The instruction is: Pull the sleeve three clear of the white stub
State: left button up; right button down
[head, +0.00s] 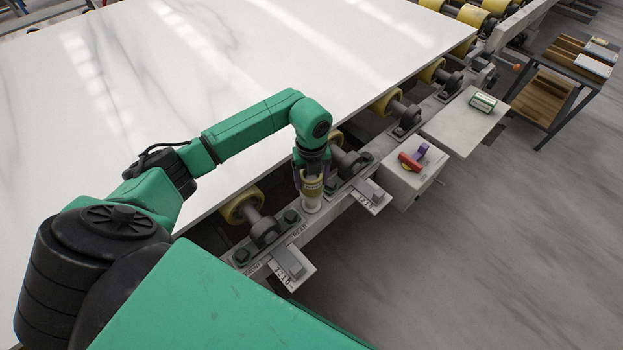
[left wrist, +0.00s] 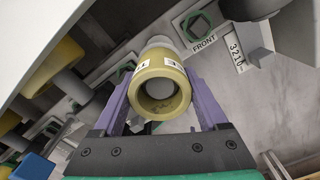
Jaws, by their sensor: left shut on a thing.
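The sleeve (head: 313,187) is a short tan-yellow ring with white label patches, standing on the rail beside the slab. In the left wrist view I look into the open end of the sleeve (left wrist: 144,73). The white stub (left wrist: 160,89) shows inside its bore, so the sleeve is around the stub. A pale base (head: 311,204) shows below the sleeve. My left gripper (head: 311,180) comes from above, and its purple fingers (left wrist: 162,84) are shut on the sleeve's two sides. How deep the stub reaches is hard to tell. My right gripper is not in view.
The white stone slab (head: 210,70) lies close behind on yellow rollers (head: 242,206). Bearing blocks (head: 264,232) and number plates (head: 290,266) flank the sleeve along the rail. A box with a red handle (head: 410,162) and a shelf (head: 460,122) stand to the right.

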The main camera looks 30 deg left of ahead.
pick_arm(q)
jog(key=shift+r+p, duration=2.3)
jog(key=shift+r, duration=0.85)
notch_tip(320, 180, up, 6)
jog(key=p, duration=0.4)
